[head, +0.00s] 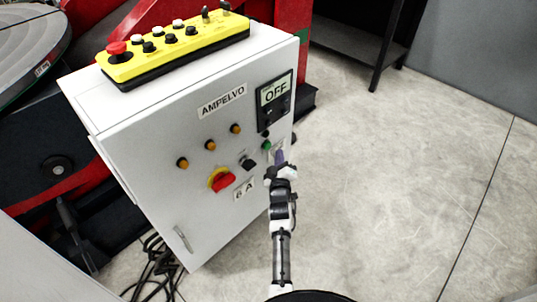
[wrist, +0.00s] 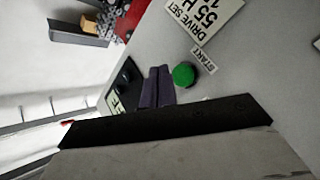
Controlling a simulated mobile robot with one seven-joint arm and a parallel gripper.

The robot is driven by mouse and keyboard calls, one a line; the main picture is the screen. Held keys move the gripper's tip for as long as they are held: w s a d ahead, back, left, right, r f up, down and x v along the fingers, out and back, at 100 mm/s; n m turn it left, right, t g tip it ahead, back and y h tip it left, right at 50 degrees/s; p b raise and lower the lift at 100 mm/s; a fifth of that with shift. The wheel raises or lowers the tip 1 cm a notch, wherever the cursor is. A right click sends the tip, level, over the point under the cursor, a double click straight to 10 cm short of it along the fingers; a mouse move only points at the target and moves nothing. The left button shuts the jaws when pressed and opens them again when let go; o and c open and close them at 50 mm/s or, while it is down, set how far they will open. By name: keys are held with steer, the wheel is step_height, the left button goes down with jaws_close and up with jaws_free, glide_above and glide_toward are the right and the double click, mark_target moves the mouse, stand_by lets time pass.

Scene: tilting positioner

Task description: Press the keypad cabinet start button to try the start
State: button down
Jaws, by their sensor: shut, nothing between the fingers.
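The start button is a green round button (head: 267,145) on the right side of the white cabinet's front (head: 140,135), below the keypad (head: 275,103), whose display reads OFF. In the wrist view the green button (wrist: 183,75) sits beside a START label (wrist: 204,59). My gripper (head: 281,157) is at the cabinet front, just right of and below the button in the head view. Its purple fingers (wrist: 157,86) are shut together and empty, beside the button in the wrist view. I cannot tell whether the tips touch the panel.
A red and yellow rotary switch (head: 222,180), a black selector (head: 248,163) and several amber lamps (head: 210,145) share the front. A yellow control box (head: 175,47) lies on top. Cables (head: 155,275) lie at the lower left; the floor to the right is clear.

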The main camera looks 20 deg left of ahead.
mark_target(268, 146)
steer(key=b, duration=0.2)
steer(key=a+b, duration=0.1)
steer(key=b, duration=0.2)
steer(key=shift+w+a+f, duration=0.15)
steer(key=shift+w+a, duration=0.05)
steer(key=shift+a, duration=0.1)
steer(key=shift+a+b, duration=0.1)
steer(key=shift+b, duration=0.3)
steer(key=shift+w+a+b, duration=0.15)
steer(key=shift+a+b, duration=0.25)
steer(key=shift+b, duration=0.5)
stand_by(1.0)
steer(key=shift+a+r+b, duration=0.25)
steer(key=shift+r+b, duration=0.35)
steer(key=shift+b, duration=0.05)
steer(key=shift+a+r+b, duration=0.2)
steer(key=shift+r+b, duration=0.35)
steer(key=shift+b, duration=0.1)
stand_by(1.0)
